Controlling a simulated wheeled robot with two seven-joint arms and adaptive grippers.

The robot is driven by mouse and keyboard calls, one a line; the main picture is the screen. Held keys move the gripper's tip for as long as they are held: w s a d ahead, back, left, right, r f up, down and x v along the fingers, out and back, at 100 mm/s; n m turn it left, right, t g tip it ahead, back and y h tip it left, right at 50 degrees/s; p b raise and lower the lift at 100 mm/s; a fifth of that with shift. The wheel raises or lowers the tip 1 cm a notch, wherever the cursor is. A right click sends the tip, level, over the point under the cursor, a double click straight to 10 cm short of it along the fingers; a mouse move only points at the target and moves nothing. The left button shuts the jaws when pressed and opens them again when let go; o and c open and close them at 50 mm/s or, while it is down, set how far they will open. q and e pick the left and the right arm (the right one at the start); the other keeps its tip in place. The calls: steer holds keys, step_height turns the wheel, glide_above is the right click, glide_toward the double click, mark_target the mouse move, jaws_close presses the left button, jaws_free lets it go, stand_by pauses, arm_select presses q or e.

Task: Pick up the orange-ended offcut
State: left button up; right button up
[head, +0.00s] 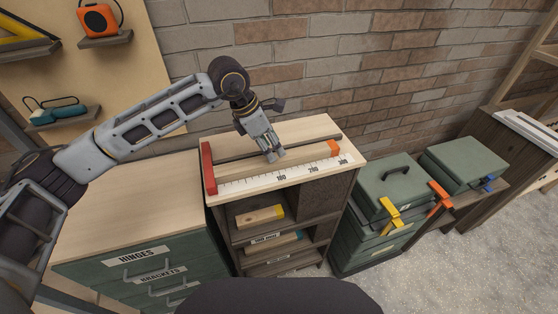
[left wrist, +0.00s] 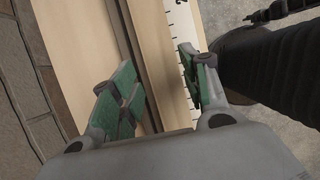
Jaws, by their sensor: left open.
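The orange-ended offcut is a long pale wooden strip whose orange end (head: 333,147) shows in the head view. It lies on the bench top along the white ruler (head: 240,185), between it and a dark rail (head: 310,142). My left gripper (head: 273,156) points down over the middle of the strip, partly hiding it. In the left wrist view the green-padded fingers (left wrist: 157,72) are spread, with pale wood (left wrist: 160,50) and the dark rail (left wrist: 137,50) between them. I cannot tell how high the fingertips are above the strip. My right gripper is not in view.
A red stop (head: 208,168) stands at the ruler's left end. Green toolboxes (head: 392,187) stand at the right. The drawer cabinet's top (head: 130,205) is clear. A brick wall is behind.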

mark_target(278, 157)
arm_select(q)
steer(key=shift+p+x, duration=0.3)
steer(key=shift+x, duration=1.45)
steer(key=shift+d+f+p, duration=0.2)
steer(key=shift+f+p, duration=0.1)
steer(key=shift+f, duration=0.35)
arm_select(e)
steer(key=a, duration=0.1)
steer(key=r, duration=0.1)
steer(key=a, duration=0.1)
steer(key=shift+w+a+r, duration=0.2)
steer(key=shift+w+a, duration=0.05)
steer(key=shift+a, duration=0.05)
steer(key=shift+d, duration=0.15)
